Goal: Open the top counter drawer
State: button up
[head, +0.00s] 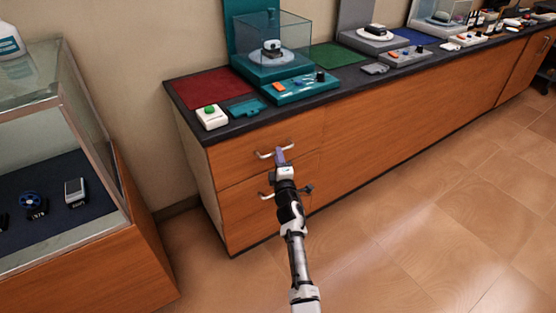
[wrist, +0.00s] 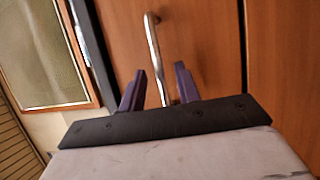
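The top counter drawer (head: 240,155) is a wooden front below the dark countertop, and it looks closed. Its curved metal handle (head: 267,154) is at the middle of the front. My gripper (head: 281,155) is at this handle, with purple fingertips at its right part. In the wrist view, my gripper (wrist: 158,88) has its two purple fingers apart, and the handle bar (wrist: 154,50) runs between them and on beyond the tips. No finger visibly closes on the bar. The lower drawer's handle (head: 266,196) is partly beside my wrist.
A glass display case (head: 60,150) on a wooden base stands at the left. On the counter are a white box with a green button (head: 211,116), a teal control panel (head: 293,88) and a clear-covered exhibit (head: 272,50). The tiled floor (head: 420,210) at the right is clear.

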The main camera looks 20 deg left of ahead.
jog(key=shift+x, duration=0.8)
grip_shut()
